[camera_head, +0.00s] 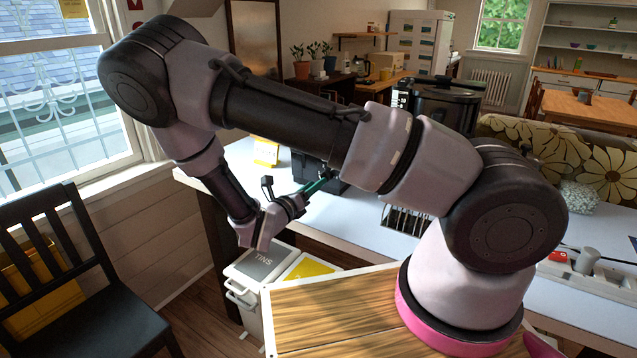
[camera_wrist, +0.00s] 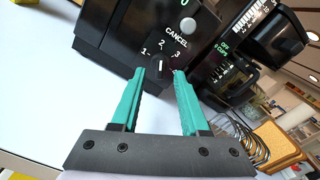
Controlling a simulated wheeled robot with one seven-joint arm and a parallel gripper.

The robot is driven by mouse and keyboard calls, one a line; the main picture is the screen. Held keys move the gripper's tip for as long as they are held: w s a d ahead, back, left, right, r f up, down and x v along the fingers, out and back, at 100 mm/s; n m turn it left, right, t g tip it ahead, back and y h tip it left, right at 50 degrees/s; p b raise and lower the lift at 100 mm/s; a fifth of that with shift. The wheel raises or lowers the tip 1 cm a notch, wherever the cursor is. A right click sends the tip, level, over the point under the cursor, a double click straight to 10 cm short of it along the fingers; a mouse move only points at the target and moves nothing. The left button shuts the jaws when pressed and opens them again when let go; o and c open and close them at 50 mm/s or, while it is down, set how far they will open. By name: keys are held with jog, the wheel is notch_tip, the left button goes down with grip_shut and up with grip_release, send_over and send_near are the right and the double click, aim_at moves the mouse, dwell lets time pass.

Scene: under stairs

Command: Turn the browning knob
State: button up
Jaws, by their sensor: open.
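The browning knob (camera_wrist: 160,66) is a small dark dial with a light pointer, numbered around its edge, on the front of a black toaster (camera_wrist: 118,42). A grey button marked CANCEL sits just above it. My gripper (camera_wrist: 159,73) is open, its two teal fingers pointing at the knob, one to each side of it in the picture. I cannot tell whether they touch it. In the head view the toaster (camera_head: 336,178) is largely hidden behind my arm, and my gripper (camera_head: 316,186) is in front of it. The knob is hidden there.
A black coffee machine (camera_wrist: 232,72) stands right of the toaster. A wire rack (camera_head: 404,221) is on the white counter (camera_head: 345,222). A yellow card (camera_head: 266,151) stands at the left. Lidded bins (camera_head: 258,262) are below the counter edge, and a dark chair (camera_head: 75,275) is at the left.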

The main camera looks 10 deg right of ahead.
jog(key=shift+x, duration=1.35)
grip_shut()
